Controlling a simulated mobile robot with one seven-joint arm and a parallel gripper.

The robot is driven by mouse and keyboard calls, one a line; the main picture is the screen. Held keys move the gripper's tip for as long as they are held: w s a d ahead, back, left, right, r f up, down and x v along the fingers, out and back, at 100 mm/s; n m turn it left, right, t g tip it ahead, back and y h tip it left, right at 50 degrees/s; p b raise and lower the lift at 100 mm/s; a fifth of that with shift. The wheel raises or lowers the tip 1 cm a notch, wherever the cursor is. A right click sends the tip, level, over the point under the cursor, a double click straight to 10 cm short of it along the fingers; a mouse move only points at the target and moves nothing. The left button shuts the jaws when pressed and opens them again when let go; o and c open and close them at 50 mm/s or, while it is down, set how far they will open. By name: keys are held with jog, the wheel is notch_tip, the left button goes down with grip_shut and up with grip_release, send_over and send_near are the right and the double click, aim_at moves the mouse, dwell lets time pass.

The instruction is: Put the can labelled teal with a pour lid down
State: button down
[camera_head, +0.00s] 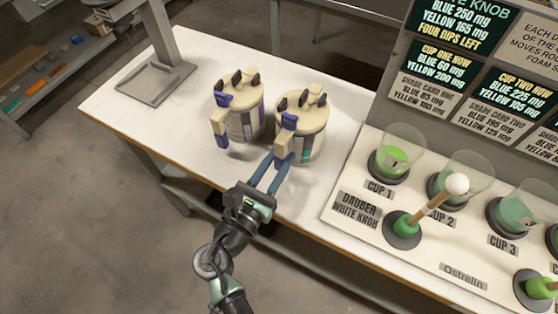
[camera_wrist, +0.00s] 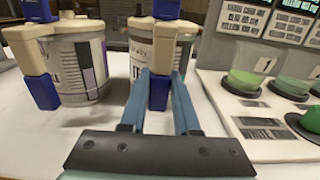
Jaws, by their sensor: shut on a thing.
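The teal can (camera_head: 316,140) is cream-lidded with dark knobs, and a teal patch shows low on its label. It is upright at the bench in the head view; its body also shows in the wrist view (camera_wrist: 140,50). A cream and blue pour handle is on its near side. My gripper (camera_head: 284,160) is shut on this handle, with its blue fingers on either side of it in the wrist view (camera_wrist: 161,92). The can's base is partly hidden, so I cannot tell whether it touches the bench. A similar can with a purple label (camera_head: 246,122) stands just left.
The white bench (camera_head: 185,125) has free room left and in front of the cans. A metal stand (camera_head: 155,80) is at the back left. A cup board with cup 1 (camera_head: 390,163) and a white-knob dauber (camera_head: 430,207) is to the right.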

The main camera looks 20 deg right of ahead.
jog(key=shift+f, duration=0.3)
jog(key=c, duration=1.1)
grip_release()
jog(key=shift+f, duration=0.3)
jog(key=o, duration=0.5)
jog(key=shift+r, duration=0.1)
jog(key=shift+c, duration=0.2)
